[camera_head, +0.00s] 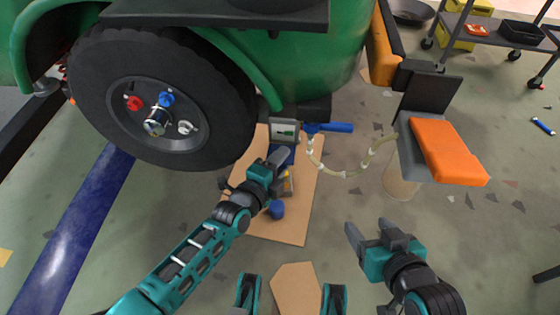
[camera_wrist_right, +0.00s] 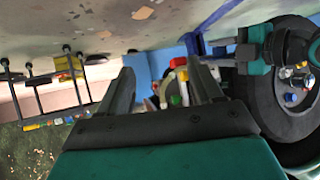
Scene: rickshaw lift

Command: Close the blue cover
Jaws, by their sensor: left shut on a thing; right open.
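A blue piece (camera_head: 291,154), which looks like the blue cover, shows at the tip of my left gripper (camera_head: 277,158), low beside the rickshaw's front wheel. The gripper is shut on it, though the fingers hide much of the contact. A small grey and yellow part (camera_head: 287,184) lies just below, partly hidden by my left arm, with a round blue knob (camera_head: 277,210) near it. My right gripper (camera_head: 368,229) is open and empty, apart from the cover, over the floor at the lower right. Its spread fingers also show in the right wrist view (camera_wrist_right: 163,88).
A brown board (camera_head: 296,215) lies on the floor under the left gripper. The black wheel (camera_head: 90,110) and green body (camera_head: 335,50) stand close above. A blue handle (camera_head: 335,127) with a pale curved hose (camera_head: 345,173) and an orange-padded piece (camera_head: 447,151) are to the right. Floor around the right gripper is clear.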

